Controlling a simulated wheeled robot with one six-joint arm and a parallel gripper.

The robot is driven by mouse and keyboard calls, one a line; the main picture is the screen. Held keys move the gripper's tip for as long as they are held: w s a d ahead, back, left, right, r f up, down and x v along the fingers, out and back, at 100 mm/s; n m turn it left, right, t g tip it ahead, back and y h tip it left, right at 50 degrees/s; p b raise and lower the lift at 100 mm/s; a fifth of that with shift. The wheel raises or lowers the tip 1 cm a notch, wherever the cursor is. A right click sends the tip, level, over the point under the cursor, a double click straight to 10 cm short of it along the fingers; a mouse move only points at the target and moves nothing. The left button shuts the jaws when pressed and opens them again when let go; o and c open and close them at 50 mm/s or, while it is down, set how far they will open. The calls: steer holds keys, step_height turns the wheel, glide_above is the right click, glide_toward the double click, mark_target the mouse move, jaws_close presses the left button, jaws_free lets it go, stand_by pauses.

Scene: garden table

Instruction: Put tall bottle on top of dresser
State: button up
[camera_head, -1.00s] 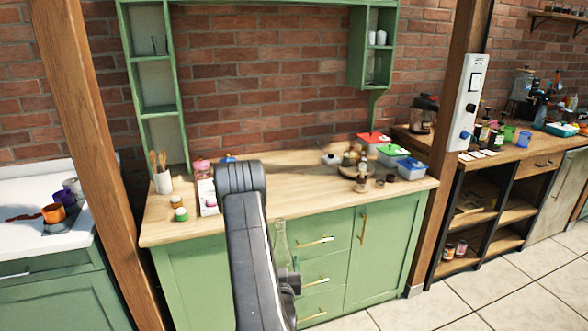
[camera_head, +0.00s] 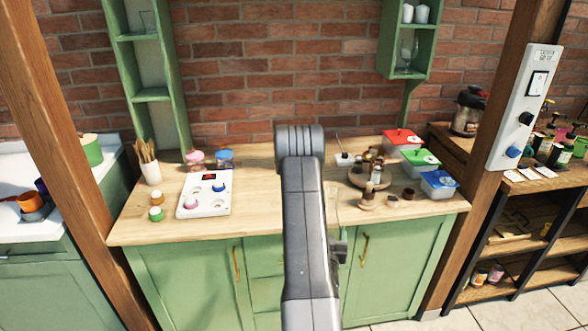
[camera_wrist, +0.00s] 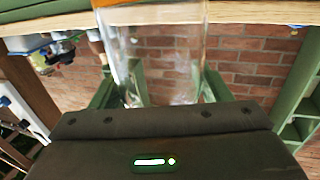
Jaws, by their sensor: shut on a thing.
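The tall bottle (camera_wrist: 155,45) is clear glass and stands out between my gripper's fingers in the wrist view. My gripper (camera_wrist: 160,88) is shut on it, with one green-tinted finger on each side. In the head view my arm covers most of the gripper and bottle; only a faint, see-through edge of the bottle (camera_head: 335,208) shows right of the arm. The dresser (camera_head: 190,275) is a green cabinet with a light wooden top. The bottle is in front of the dresser, and I cannot tell its exact height against the top's edge.
On the dresser top, a white panel (camera_head: 206,194), small jars (camera_head: 156,206) and a utensil cup (camera_head: 150,172) stand left. A wooden tray (camera_head: 358,177) and colored containers (camera_head: 420,162) stand right. The middle front is clear. Wooden posts (camera_head: 85,165) flank the dresser.

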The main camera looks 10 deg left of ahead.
steer(key=a+r+m+h, duration=0.2)
steer(key=a+r+h, duration=0.1)
steer(key=a+r, duration=0.5)
steer(key=a+r+m+g+h, duration=0.1)
steer(key=a+r+h, duration=0.3)
steer(key=a+r, duration=0.4)
step_height(320, 180, up, 4)
steer(key=shift+r+m+p, duration=0.15)
steer(key=shift+m+p, duration=0.25)
steer(key=shift+m, duration=0.4)
